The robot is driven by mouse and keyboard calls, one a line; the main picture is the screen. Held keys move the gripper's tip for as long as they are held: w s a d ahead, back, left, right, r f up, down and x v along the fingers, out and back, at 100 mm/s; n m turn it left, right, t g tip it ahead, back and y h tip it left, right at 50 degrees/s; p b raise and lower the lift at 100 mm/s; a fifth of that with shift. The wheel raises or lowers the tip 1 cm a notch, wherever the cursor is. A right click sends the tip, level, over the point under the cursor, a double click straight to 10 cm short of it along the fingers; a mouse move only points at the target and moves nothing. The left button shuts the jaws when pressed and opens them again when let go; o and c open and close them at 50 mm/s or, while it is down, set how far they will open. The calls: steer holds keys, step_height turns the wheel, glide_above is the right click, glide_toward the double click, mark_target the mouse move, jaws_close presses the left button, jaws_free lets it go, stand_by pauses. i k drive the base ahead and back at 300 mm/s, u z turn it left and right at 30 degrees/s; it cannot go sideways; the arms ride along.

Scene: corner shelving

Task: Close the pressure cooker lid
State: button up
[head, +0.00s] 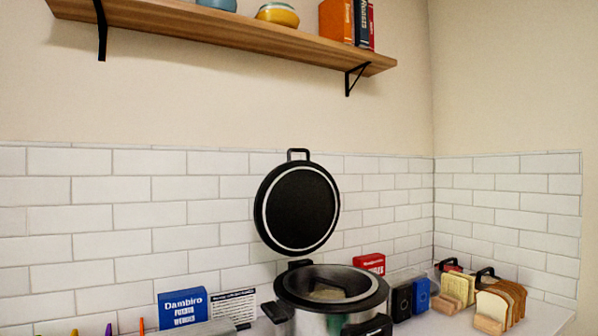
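The pressure cooker (330,312) stands on the counter at the bottom middle of the head view, a steel pot with a black rim and black handles. Its round black lid (298,208) is raised upright behind the pot, open, with its inner face and pale sealing ring toward me and a handle loop at the top. Something pale lies inside the pot; I cannot tell what it is. The lower part of the pot is cut off by the frame. My gripper is not in view.
A wooden shelf (230,32) with bowls and books (347,20) hangs above. Left of the cooker are a blue box (182,308) and a label card (232,305). To the right stand a red box (369,263), small black and blue items, and bread slices in holders (497,303).

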mark_target(297, 207)
steer(key=u, duration=2.1)
steer(key=k, duration=1.15)
steer(key=z, duration=0.95)
steer(key=i, duration=1.65)
